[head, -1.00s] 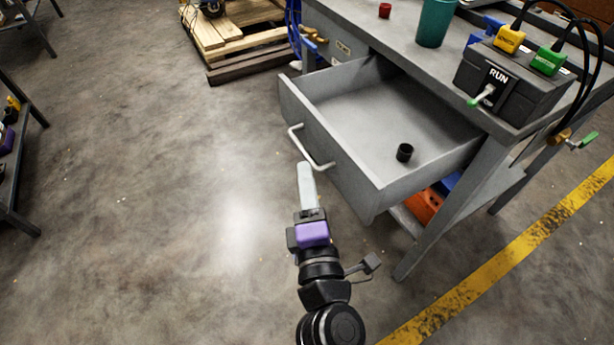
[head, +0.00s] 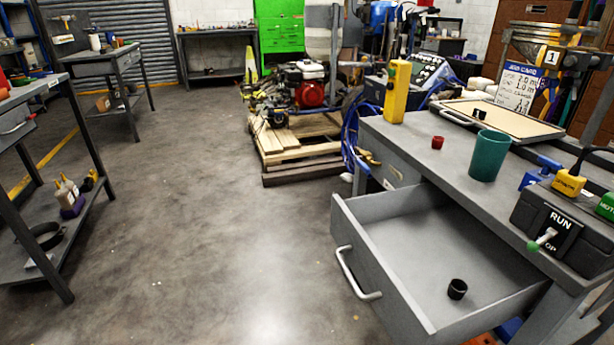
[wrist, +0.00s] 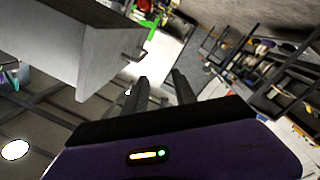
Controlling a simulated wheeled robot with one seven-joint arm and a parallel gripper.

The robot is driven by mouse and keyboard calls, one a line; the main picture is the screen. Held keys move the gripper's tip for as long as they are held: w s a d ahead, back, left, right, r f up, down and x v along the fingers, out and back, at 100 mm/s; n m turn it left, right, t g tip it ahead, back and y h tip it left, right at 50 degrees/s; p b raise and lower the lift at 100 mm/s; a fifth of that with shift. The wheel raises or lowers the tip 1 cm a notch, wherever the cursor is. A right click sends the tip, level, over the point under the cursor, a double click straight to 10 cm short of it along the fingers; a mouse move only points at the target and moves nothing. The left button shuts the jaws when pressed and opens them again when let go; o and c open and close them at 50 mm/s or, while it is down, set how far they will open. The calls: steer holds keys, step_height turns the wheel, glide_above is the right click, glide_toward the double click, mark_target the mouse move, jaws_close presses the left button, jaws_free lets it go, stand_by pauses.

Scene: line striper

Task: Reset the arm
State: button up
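My gripper (wrist: 159,76) shows in the wrist view. Its two dark fingers stand apart with nothing between them. The purple gripper body fills the bottom of that view. My arm and gripper are out of the head view. The open grey drawer (head: 395,280) of the workbench is at the lower right in the head view, with a small black cylindrical piece (head: 457,289) in it. In the wrist view a grey drawer-like box (wrist: 95,75) with a handle is at the upper left, apart from the fingers.
The workbench top (head: 440,165) holds a teal cup (head: 489,156), a small red cap (head: 437,142) and a RUN switch box (head: 560,228). A pallet (head: 300,160) with an engine stands behind. A shelf rack (head: 60,215) is at left. The floor between is clear.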

steer(key=s+d+f+m+g+h, duration=0.15)
steer(key=s+d+m, duration=0.4)
steer(key=s, duration=0.55)
steer(key=s+d+f+m+g+h, duration=0.1)
steer(key=s+d+m+g+h, duration=0.1)
steer(key=s+d+m, duration=0.65)
step_height(320, 180, up, 24)
steer(key=s+a+n+p, duration=0.1)
steer(key=s+n+p, duration=0.1)
steer(key=p, duration=2.2)
steer(key=shift+s+a+r+n+p, duration=0.2)
steer(key=shift+s+r+n+p, duration=0.15)
steer(key=shift+n, duration=0.45)
